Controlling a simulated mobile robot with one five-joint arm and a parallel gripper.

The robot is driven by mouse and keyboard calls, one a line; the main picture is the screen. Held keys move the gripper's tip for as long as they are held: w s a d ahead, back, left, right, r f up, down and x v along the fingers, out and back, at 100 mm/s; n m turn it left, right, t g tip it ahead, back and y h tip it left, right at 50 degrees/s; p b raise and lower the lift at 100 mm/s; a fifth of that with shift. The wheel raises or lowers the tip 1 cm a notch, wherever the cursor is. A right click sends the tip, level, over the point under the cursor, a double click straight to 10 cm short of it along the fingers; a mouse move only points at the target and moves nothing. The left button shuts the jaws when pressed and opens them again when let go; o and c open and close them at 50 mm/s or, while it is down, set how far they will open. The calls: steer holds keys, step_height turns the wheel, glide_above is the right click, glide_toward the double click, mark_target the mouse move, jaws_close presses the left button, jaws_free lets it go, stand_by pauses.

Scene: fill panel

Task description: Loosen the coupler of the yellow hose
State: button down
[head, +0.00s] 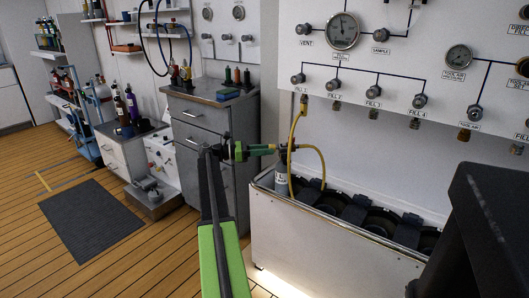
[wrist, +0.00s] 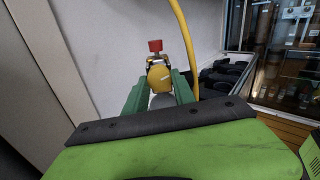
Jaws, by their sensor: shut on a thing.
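The yellow hose (head: 295,126) hangs from the first fill port on the white panel. It runs down to the coupler (head: 284,149) and also loops to the right into the trough. A grey cylinder (head: 281,181) stands upright below the coupler. My gripper (head: 272,149) reaches the coupler from the left, its green fingers level. In the wrist view my gripper (wrist: 159,86) has a finger on each side of the coupler's rounded yellow part (wrist: 158,75) and is shut on it. A red knob (wrist: 155,46) shows beyond it. The hose (wrist: 185,42) passes just right of the fingers.
The white trough (head: 330,235) below holds several dark cylinder seats (head: 372,215). The panel (head: 400,70) with gauges and valves is behind. A grey drawer cabinet (head: 205,140) stands at left. A black block (head: 490,230) fills the right foreground. Wooden floor (head: 110,265) at left is open.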

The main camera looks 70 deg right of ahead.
steer(key=shift+n, duration=1)
steer(key=c, duration=1)
jaws_free()
steer(key=shift+c, duration=0.2)
steer(key=v, duration=1.7)
steer(key=shift+a+f, duration=0.15)
steer(key=shift+f, duration=0.1)
steer(key=shift+w, duration=0.15)
